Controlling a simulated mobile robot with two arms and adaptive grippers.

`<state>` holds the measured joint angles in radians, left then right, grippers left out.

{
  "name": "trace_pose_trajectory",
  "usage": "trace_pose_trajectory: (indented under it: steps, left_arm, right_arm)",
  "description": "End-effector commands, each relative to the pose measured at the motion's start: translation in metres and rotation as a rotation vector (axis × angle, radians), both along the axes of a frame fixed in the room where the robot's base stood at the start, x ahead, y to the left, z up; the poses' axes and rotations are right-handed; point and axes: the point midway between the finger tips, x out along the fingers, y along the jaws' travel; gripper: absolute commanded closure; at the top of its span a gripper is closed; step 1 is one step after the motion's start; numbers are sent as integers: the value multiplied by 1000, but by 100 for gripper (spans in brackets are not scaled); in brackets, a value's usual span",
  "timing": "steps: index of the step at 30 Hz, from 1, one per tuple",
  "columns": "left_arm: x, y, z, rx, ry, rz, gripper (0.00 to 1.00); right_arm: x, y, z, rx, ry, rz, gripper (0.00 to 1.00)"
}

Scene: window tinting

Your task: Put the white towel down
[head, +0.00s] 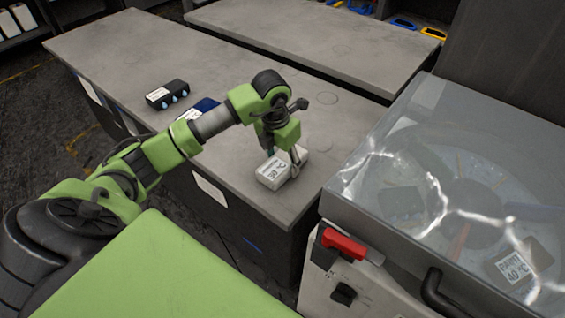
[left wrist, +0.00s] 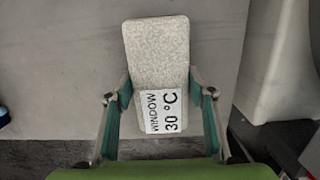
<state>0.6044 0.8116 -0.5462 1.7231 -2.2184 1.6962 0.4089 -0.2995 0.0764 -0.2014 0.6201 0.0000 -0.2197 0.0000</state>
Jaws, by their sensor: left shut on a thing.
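The white towel (head: 270,173) is a folded, block-shaped bundle with a label reading "WINDOW 30 °C". It is at the near right end of the grey table (head: 330,130). My left gripper (head: 294,164) is shut on it, with one finger on each side. In the left wrist view the towel (left wrist: 158,50) stretches away between the two fingers of the left gripper (left wrist: 160,92), its label towards me. I cannot tell whether its underside touches the tabletop. My right gripper is not in view.
A dark block with a white label (head: 167,95) and a blue item (head: 203,107), partly behind my arm, are on the table's left part. A machine with a clear lid (head: 450,150) and red handle (head: 343,243) stands close on the right. Another grey table (head: 310,35) stands behind.

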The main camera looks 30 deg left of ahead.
Motion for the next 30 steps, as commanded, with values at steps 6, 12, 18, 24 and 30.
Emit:
trace_pose_trajectory:
  steps: [6,12,18,24,30]
  left_arm:
    - [0,0,-3,0,1,0,38]
    - [0,0,-3,0,1,0,34]
    - [0,0,0,0,0,0,34]
    - [-3,1,25,1,-5,-2,34]
    - [-9,1,69,1,-6,0,34]
  right_arm:
    - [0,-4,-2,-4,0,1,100]
    - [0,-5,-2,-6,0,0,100]
    - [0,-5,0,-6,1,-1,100]
    - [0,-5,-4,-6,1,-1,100]
    - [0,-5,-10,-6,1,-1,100]
